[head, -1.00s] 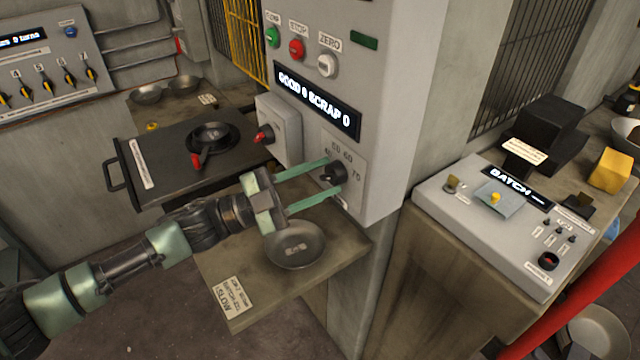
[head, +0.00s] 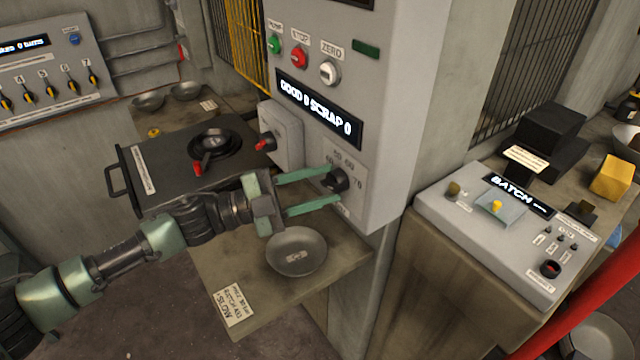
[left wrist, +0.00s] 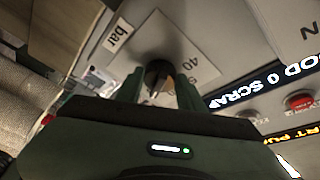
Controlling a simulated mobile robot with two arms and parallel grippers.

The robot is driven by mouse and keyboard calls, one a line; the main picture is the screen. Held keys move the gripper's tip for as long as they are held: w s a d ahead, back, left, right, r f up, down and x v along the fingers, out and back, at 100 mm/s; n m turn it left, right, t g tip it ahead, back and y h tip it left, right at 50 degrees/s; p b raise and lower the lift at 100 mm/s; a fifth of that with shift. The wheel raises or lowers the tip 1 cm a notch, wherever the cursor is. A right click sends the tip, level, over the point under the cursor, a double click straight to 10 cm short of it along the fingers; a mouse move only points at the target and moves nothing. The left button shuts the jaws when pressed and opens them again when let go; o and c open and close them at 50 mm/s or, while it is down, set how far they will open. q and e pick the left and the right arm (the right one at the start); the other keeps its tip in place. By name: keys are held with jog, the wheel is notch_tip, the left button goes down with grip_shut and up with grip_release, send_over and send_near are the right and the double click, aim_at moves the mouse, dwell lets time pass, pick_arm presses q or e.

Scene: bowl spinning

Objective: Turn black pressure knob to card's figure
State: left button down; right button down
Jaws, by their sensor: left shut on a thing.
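The black pressure knob (head: 337,180) sits on a pale dial plate (head: 352,166) on the grey machine's front, with numbers around it such as 50, 60 and 70. My left gripper (head: 332,187) reaches it from the left, its green fingers on either side of the knob and shut on it. The left wrist view shows the knob (left wrist: 158,76) between the fingers, with 40 and a "bar" label beside it. The knob's exact pointer direction is hard to read. No card with a clear pressure figure is legible. My right gripper is not in view.
A metal bowl (head: 296,251) lies on the shelf (head: 235,297) below my left arm. A red-handled switch box (head: 281,134) is left of the dial. A BATCH console (head: 490,235) stands at right. Above the dial, a display (head: 318,108) reads GOOD 0 SCRAP 0.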

pick_arm(q)
jog(key=c, duration=0.9)
grip_release()
jog(key=shift+a+f, duration=0.15)
jog(key=shift+a, duration=0.15)
jog(key=b+v, duration=0.3)
jog(key=v, duration=0.4)
jog(key=shift+s+a, duration=0.1)
jog(key=shift+s, duration=0.05)
